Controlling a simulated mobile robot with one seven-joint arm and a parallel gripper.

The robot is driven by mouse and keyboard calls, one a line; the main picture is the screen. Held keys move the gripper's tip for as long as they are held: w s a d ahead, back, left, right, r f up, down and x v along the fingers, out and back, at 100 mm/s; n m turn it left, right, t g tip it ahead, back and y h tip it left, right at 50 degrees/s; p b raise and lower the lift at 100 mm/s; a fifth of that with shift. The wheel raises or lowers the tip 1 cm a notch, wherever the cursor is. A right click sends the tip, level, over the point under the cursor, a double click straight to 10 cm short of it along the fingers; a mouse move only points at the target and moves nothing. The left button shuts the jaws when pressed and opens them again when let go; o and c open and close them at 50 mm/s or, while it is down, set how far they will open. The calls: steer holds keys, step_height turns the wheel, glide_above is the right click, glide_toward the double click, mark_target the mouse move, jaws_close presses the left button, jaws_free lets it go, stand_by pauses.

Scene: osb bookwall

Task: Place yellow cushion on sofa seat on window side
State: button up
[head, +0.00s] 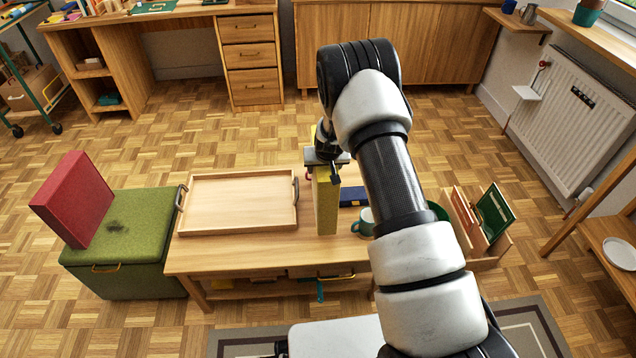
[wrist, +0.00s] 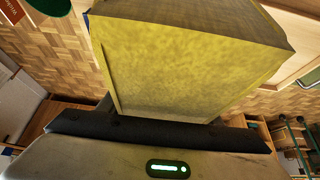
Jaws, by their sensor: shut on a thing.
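The yellow cushion (head: 327,205) hangs upright below my gripper (head: 327,163), seen edge-on in the head view. My gripper is shut on it. Its lower end is at the wooden table, and I cannot tell whether it touches the tabletop. In the wrist view the cushion (wrist: 185,65) fills the middle, in front of my gripper (wrist: 160,125), whose fingertips are hidden behind it. I see no sofa in either view. My arm covers part of the table's right side.
The low wooden table (head: 240,252) bears a wooden tray (head: 240,203) and a teal mug (head: 363,222). A green box seat (head: 135,232) with a red cushion (head: 75,198) stands left. A wooden file holder (head: 470,228) stands right. The radiator (head: 570,115) is far right. Parquet behind the table is clear.

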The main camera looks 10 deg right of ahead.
steer(key=shift+w+f+b, duration=0.1)
steer(key=shift+f+b, duration=0.3)
steer(key=shift+f, duration=1.7)
steer(key=o, duration=1.4)
steer(key=shift+f, duration=0.1)
steer(key=o, duration=0.5)
